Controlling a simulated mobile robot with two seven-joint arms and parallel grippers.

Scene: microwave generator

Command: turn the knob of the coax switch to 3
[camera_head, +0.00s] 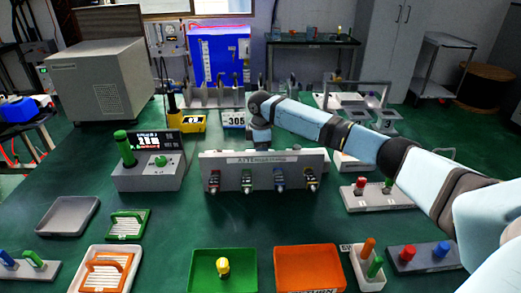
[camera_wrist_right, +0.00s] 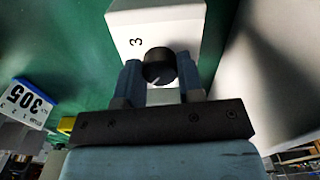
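The coax switch is a white box (camera_wrist_right: 155,18) with a black round knob (camera_wrist_right: 160,62) in the right wrist view. A black "3" is printed beside the knob on the upper left. A short pale line on the knob points to the lower left in that view. My right gripper (camera_wrist_right: 159,75) has one blue finger on each side of the knob, and both appear to touch it. In the head view my right gripper (camera_head: 262,138) points down behind the attenuator panel (camera_head: 225,167), which hides the switch. My left gripper is not in view.
A grey unit with a green lever (camera_head: 127,150) stands left of the panel. A "305" sign (camera_head: 234,119) is just left of my right gripper. Trays and small switch boxes cover the front. My right arm passes over the boxes at right.

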